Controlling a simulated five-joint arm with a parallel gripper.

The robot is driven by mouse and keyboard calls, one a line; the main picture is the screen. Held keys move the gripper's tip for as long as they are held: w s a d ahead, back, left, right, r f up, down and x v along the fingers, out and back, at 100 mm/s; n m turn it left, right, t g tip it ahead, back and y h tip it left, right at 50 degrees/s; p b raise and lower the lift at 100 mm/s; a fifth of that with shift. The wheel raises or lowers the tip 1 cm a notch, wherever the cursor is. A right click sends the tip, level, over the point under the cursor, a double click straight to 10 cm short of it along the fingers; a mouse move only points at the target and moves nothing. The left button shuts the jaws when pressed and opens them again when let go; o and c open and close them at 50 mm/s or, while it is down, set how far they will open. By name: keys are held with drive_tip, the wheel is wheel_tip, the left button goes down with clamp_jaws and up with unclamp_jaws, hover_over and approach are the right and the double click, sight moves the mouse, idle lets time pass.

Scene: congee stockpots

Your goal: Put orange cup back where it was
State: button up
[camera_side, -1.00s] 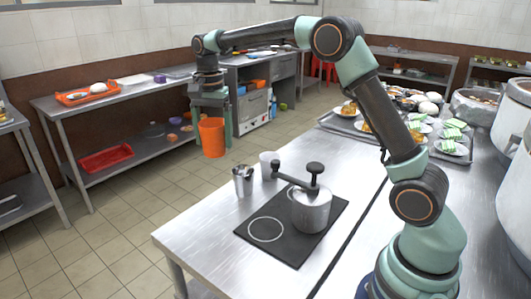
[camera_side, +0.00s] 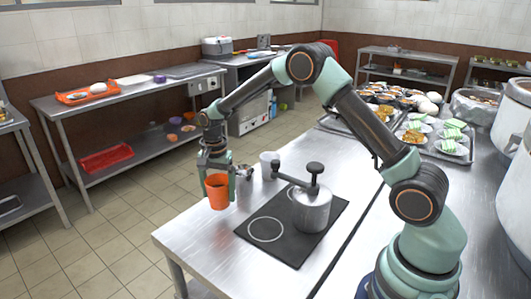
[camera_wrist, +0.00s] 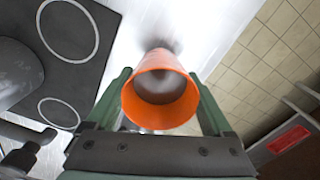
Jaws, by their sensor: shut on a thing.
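The orange cup (camera_side: 217,192) is upright in my gripper (camera_side: 216,170), held near the left edge of the steel table (camera_side: 200,231). In the wrist view the cup (camera_wrist: 146,84) sits between the two green fingers, its open rim facing the camera. My gripper is shut on it. In the side view the cup looks raised, and its exact height over the table is hard to tell. The table surface shows beyond the cup in the wrist view.
A dark mat (camera_side: 262,252) with white ring marks carries a metal pot (camera_side: 311,212) with a dark handle. The table's front-left corner is clear.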

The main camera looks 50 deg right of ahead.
sight(220, 199)
drive_tip(key=shift+f, duration=1.55)
drive_tip(key=shift+f, duration=0.15)
drive_tip(key=o, duration=1.4)
drive_tip(key=shift+o, duration=0.2)
wheel_tip(220, 199, up, 12)
drive_tip(key=s+a+r+n+t, duration=0.1)
drive_tip(key=s+r+n+t, duration=0.2)
drive_tip(key=s+r+n, duration=0.55)
drive_tip(key=s+r+n+t, duration=0.1)
drive_tip(key=s+n, duration=0.1)
drive_tip(key=s, duration=0.4)
drive_tip(key=s+a+r+n+t, duration=0.1)
drive_tip(key=s+n, duration=0.2)
drive_tip(key=s, duration=0.4)
drive_tip(key=shift+s+r+t, duration=0.15)
drive_tip(key=shift+s+t, duration=0.1)
drive_tip(key=shift+t, duration=0.05)
